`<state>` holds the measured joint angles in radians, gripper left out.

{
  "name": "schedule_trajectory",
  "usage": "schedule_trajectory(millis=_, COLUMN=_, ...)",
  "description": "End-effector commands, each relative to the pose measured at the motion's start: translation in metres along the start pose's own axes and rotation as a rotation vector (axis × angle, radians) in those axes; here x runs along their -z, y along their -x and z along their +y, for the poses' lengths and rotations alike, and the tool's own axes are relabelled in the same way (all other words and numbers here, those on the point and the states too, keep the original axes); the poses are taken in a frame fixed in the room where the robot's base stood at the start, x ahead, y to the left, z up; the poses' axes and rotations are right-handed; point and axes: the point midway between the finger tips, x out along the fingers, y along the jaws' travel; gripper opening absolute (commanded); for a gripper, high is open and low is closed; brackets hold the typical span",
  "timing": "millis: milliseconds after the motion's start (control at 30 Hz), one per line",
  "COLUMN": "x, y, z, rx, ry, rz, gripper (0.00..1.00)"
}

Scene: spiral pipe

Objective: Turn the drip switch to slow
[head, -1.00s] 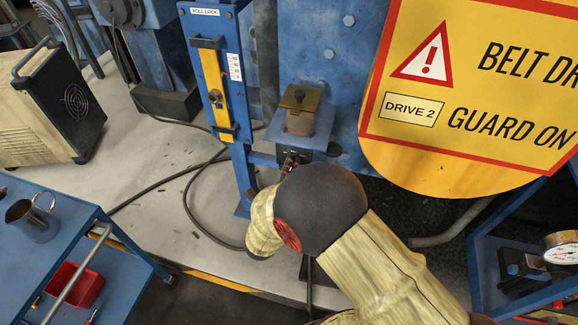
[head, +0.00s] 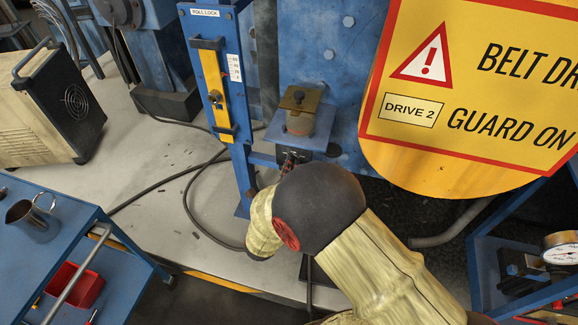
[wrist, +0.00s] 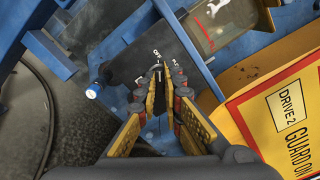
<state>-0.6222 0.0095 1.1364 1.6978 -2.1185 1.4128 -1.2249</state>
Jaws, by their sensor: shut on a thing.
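The drip switch (wrist: 157,67) is a small lever on a dark plate, with small white labels around it in the wrist view. Only one label, perhaps "OFF", is partly readable; I cannot tell which setting the lever points to. My gripper (wrist: 159,82), with yellow-and-dark fingers, is shut on the switch lever, and its fingertips hide most of it. In the head view my gripper (head: 289,164) reaches in under the blue shelf, just in front of the dark switch plate (head: 296,156). My wrist covers much of that area.
A lidded glass cup (head: 300,120) stands on the blue shelf (head: 318,145) just above the switch. A blue post (head: 241,150) is close on the left. A large yellow belt-drive guard (head: 440,175) is close on the right.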

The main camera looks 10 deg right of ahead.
Motion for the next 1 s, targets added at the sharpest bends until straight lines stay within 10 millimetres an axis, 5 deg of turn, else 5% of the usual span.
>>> schedule_trajectory(millis=1000, x=0.0023, y=0.0005, z=-0.0013, rx=-0.003, ry=-0.832, rz=0.001, gripper=0.00)
